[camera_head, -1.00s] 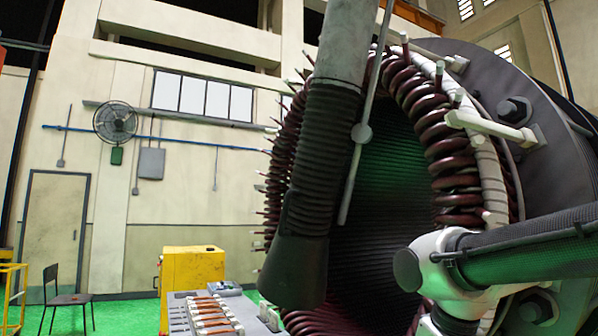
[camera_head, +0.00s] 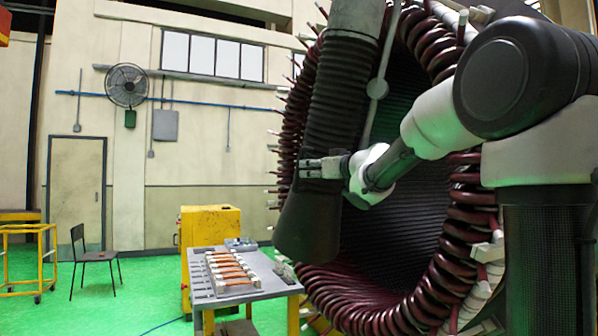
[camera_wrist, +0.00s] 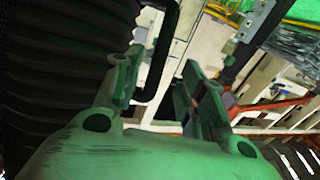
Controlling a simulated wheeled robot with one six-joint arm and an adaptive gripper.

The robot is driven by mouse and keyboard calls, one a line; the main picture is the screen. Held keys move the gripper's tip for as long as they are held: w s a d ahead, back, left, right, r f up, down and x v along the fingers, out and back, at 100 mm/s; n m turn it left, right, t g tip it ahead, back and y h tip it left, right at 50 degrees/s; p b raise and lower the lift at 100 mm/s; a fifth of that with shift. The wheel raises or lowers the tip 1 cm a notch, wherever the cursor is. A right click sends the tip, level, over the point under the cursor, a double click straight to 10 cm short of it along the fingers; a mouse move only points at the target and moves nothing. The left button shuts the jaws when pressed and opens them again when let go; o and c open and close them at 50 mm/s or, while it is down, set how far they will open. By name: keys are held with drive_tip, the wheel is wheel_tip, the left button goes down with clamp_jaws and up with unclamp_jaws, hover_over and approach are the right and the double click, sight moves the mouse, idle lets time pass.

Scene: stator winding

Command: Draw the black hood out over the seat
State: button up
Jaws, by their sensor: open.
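The black hood (camera_head: 308,228) hangs at the lower end of a thick ribbed black hose (camera_head: 345,95), tilted slightly, in front of the stator bore. My gripper (camera_head: 308,168) reaches in from the right, just above the hood, its fingers pointing left across the hose. In the wrist view my gripper (camera_wrist: 165,92) is open, with the ribbed hose to its left, outside the jaws. A dark curved bar (camera_wrist: 167,50) shows just beyond the fingers; I cannot tell whether it lies between them. A black chair with a flat seat (camera_head: 95,256) stands far left.
A workbench (camera_head: 230,296) with a row of orange-and-white parts stands below and left of the hood. A yellow cabinet (camera_head: 210,228) is behind it. The coil-ringed stator (camera_head: 410,235) is close behind the hose. Green floor (camera_head: 140,300) is clear between chair and bench.

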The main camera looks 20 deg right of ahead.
sight(299, 179)
drive_tip(key=x, duration=0.7)
drive_tip(key=shift+w, duration=0.3)
drive_tip(key=shift+f, duration=0.1)
clamp_jaws()
